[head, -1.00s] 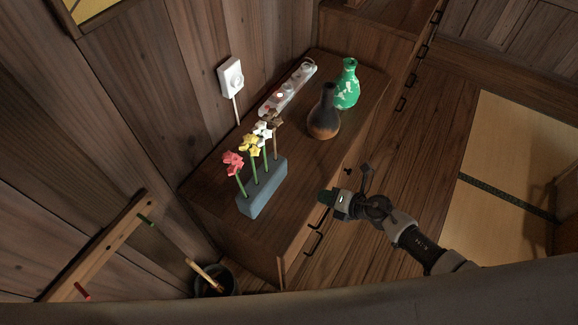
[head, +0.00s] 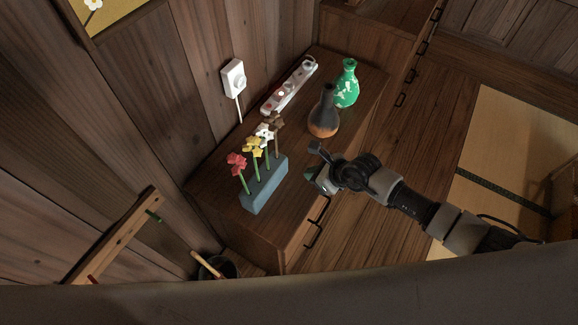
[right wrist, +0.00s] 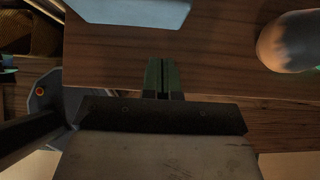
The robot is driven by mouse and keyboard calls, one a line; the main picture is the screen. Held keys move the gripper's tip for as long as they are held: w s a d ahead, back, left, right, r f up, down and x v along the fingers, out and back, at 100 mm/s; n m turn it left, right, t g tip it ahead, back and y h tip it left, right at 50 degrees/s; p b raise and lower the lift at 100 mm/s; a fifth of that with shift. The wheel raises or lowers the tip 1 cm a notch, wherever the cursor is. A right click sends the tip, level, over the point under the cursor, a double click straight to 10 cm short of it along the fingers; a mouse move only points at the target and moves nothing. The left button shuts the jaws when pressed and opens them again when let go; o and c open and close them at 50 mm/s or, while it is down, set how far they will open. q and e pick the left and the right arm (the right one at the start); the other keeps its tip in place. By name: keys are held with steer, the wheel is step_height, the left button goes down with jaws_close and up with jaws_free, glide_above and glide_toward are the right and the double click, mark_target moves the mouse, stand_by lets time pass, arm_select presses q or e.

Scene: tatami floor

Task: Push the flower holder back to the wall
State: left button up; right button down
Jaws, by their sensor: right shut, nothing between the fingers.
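The flower holder (head: 264,188) is a blue-grey block on the wooden cabinet top, holding a red, a yellow, a white and a brown flower upright. A gap of bare wood lies between it and the wall (head: 205,95). In the right wrist view the holder (right wrist: 130,10) shows at the top edge. My right gripper (head: 311,180) is at the cabinet's front edge, to the right of the holder and apart from it. Its green fingers (right wrist: 163,76) are together and empty over the wood in the right wrist view. My left gripper is not in view.
A dark brown vase (head: 324,115) and a green vase (head: 346,85) stand on the cabinet top (head: 232,205) farther back. A dark bucket (head: 226,268) stands beside the cabinet.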

mark_target(281, 169)
steer(key=x, duration=0.4)
steer(key=shift+w+a+f, duration=0.2)
steer(key=shift+a+f, duration=0.05)
steer(key=w+a, duration=0.2)
steer(key=shift+a, duration=0.3)
steer(key=shift+w+a, duration=0.2)
steer(key=shift+a, duration=0.1)
